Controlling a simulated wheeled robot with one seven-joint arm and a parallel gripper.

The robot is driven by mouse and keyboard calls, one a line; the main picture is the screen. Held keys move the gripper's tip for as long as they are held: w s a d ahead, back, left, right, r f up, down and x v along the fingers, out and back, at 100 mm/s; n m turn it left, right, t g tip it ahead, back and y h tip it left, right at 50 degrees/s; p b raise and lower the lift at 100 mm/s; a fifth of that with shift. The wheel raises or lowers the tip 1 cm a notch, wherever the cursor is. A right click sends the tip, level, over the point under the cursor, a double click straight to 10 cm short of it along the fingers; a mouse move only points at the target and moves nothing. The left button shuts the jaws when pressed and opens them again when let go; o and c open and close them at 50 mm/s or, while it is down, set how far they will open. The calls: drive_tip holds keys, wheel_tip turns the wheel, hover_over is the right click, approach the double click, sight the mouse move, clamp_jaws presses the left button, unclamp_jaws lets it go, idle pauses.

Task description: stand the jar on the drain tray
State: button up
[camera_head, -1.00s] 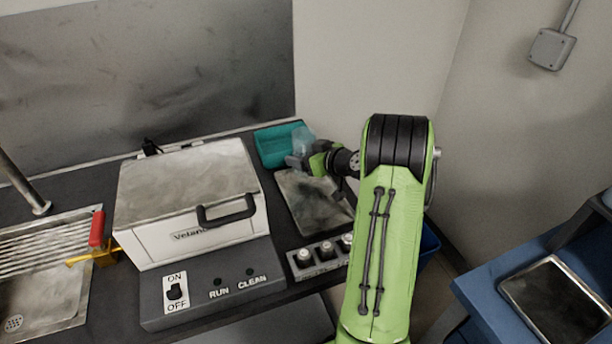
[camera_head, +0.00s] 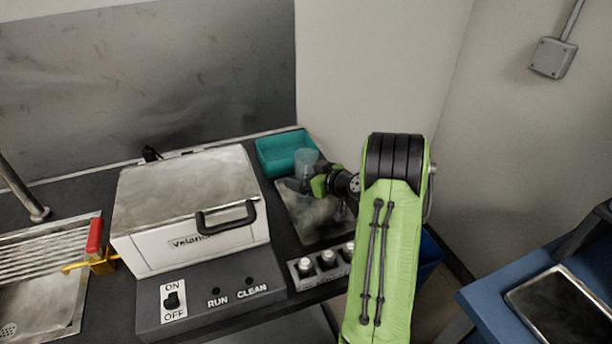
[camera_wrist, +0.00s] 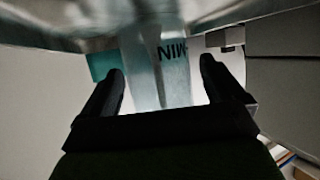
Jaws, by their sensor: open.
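The jar (camera_head: 306,159) is a clear bluish vessel. It looks upright at the far end of a flat grey metal tray (camera_head: 322,222), in front of a teal bin; its base is partly hidden by my gripper. The flat tray seems to be the drain tray. My gripper (camera_head: 304,185) is low over the tray, close to the jar. In the wrist view the jar (camera_wrist: 168,82) shows dark lettering between the two spread fingers of my gripper (camera_wrist: 160,78). The fingers are open, with gaps beside the jar.
The teal bin (camera_head: 284,150) is just behind the jar. A white lidded machine (camera_head: 190,215) with a black handle stands to the left. A rack of small bottles (camera_head: 322,262) is in front of the tray. A ribbed sink (camera_head: 40,250) is at far left.

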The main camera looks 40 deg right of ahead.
drive_tip(key=shift+r, duration=0.15)
drive_tip(key=p+v, duration=0.1)
drive_tip(key=v, duration=1.1)
